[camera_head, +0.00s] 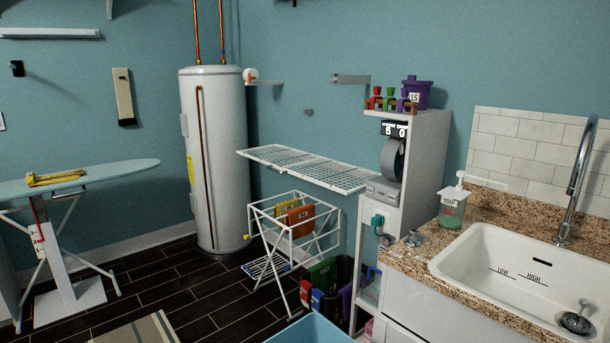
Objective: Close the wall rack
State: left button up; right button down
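The wall rack appears to be the long white wire rack (305,167) in the middle of the view. It lies out roughly flat, in an open position. Its left end reaches toward the water heater, and its right end comes close to the white shelf unit. How it is fixed to the wall is not clear. Neither of my grippers shows in the head view.
A white folding drying stand (290,222) with cloths stands below the rack. A water heater (212,150) is left of it, and a white shelf unit (425,155) and sink counter (420,262) right. An ironing board (110,172) is far left. Dark floor lies between.

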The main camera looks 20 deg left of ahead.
aim_at(285, 169)
jog(key=i+j+z, duration=0.1)
jog(key=j, duration=0.85)
jog(key=i+j, duration=0.1)
jog(key=j, duration=0.8)
jog(key=i+j+z, duration=0.15)
jog(key=j, duration=0.8)
jog(key=i+j+z, duration=0.15)
jog(key=j, duration=0.85)
jog(key=j+z, duration=0.15)
jog(key=j, duration=0.9)
jog(key=i+j+z, duration=0.25)
jog(key=i+j, duration=0.45)
jog(key=i, duration=0.15)
